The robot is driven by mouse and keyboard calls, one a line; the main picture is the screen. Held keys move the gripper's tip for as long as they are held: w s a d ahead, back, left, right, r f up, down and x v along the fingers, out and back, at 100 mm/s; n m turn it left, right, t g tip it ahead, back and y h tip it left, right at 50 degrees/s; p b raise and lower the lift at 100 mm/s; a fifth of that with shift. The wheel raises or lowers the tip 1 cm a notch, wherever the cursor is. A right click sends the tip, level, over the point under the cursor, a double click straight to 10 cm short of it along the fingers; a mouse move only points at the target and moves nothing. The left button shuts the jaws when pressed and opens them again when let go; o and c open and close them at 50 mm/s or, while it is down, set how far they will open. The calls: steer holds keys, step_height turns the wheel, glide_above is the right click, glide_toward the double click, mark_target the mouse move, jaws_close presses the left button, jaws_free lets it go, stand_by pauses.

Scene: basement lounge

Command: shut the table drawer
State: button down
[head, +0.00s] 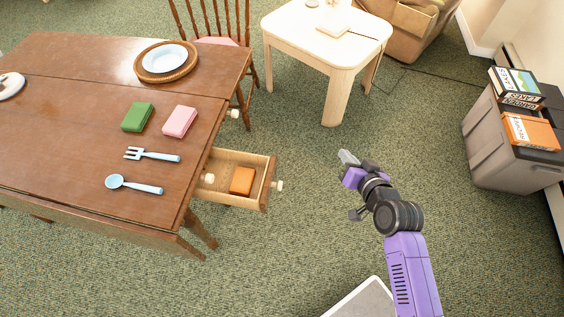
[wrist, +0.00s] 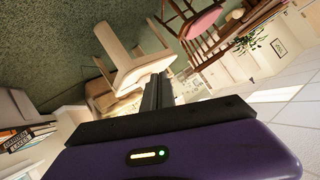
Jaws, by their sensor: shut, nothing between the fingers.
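The brown wooden table (head: 75,110) stands on the left of the head view. Its drawer (head: 265,190) is pulled out on the table's right end, with an orange block (head: 241,181) inside and a pale round knob (head: 280,185) on its front. My gripper (head: 345,157) is to the right of the drawer, apart from the knob, with open air between them. The gripper is shut and empty. In the wrist view the closed fingers (wrist: 158,92) point away from the camera, and the drawer does not show.
On the table lie a green block (head: 137,117), a pink block (head: 179,121), a fork (head: 152,155), a spoon (head: 134,185) and a plate (head: 164,59). A small pale table (head: 327,35) and a wooden chair (head: 215,25) stand behind. A grey bin (head: 500,140) stands right. Carpet between is clear.

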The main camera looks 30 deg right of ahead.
steer(key=w+d+r+m+g+y+p, duration=0.1)
steer(key=w+d+y+p, duration=0.1)
steer(key=w+d+p, duration=0.15)
steer(key=g+y, duration=0.5)
steer(key=y, duration=0.4)
glide_toward(272, 176)
step_height(272, 176, down, 5)
steer(key=w+a, duration=0.2)
steer(key=shift+w+a+r+n+p, duration=0.1)
steer(key=shift+w+a+n+p, duration=0.3)
steer(key=shift+w+p, duration=0.15)
